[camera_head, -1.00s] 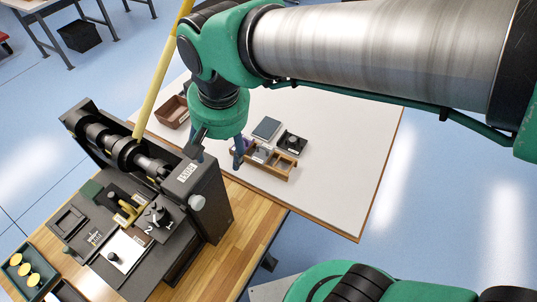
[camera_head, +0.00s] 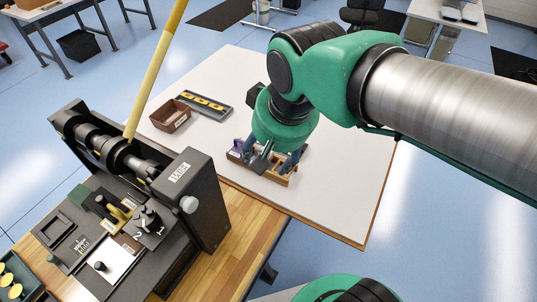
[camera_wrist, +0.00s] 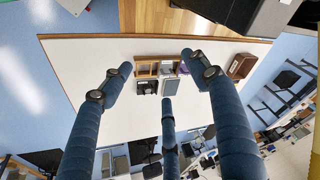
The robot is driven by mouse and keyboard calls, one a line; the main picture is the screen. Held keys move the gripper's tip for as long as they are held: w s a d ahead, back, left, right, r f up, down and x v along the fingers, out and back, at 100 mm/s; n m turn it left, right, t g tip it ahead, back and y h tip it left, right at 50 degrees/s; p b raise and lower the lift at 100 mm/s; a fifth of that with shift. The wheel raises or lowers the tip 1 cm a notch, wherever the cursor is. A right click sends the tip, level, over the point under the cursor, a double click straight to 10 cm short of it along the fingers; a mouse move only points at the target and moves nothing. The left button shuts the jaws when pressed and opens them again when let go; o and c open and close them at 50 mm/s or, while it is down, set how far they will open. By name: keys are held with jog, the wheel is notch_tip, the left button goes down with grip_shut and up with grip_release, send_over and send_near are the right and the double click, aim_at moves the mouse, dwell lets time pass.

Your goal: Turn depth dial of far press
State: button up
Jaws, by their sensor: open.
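One black press (camera_head: 180,205) stands at the left of the head view, with a yellow lever rising from it. I cannot tell whether it is the far press. A black dial (camera_head: 147,222) sits on its deck beside the numbers 1 and 2. Which of these is the depth dial is not clear. My gripper (camera_head: 266,166) is open over the white table, right of the press and apart from it. In the wrist view my gripper (camera_wrist: 157,72) has its fingers spread with nothing between them.
The white table (camera_head: 335,205) holds a wooden organizer (camera_head: 284,179) below my gripper, a brown bin (camera_head: 170,116) and a dark tray of yellow pieces (camera_head: 206,104). In the wrist view the organizer (camera_wrist: 147,69) is near the fingertips. The table's right side is clear.

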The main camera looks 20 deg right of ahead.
dwell(0.7)
jog(key=a+r+p, duration=0.1)
jog(key=a+p, duration=0.1)
jog(key=a, duration=0.3)
jog(key=w+a+r+g+p, duration=0.1)
jog(key=a+r+p, duration=0.1)
jog(key=a+p, duration=0.1)
jog(key=a+r+g+p, duration=0.1)
jog(key=a+p, duration=0.2)
jog(key=a, duration=0.3)
jog(key=shift+w+a+r+n, duration=0.15)
jog(key=shift+w+a+n, duration=0.2)
jog(key=shift+w+n, duration=0.05)
jog(key=g+h+p, duration=0.1)
jog(key=g+p, duration=0.1)
jog(key=p, duration=0.5)
send_over(144, 216)
jog(key=shift+r+n, duration=0.15)
jog(key=shift+n, duration=0.25)
notch_tip(144, 216, down, 14)
jog(key=shift+r, duration=0.1)
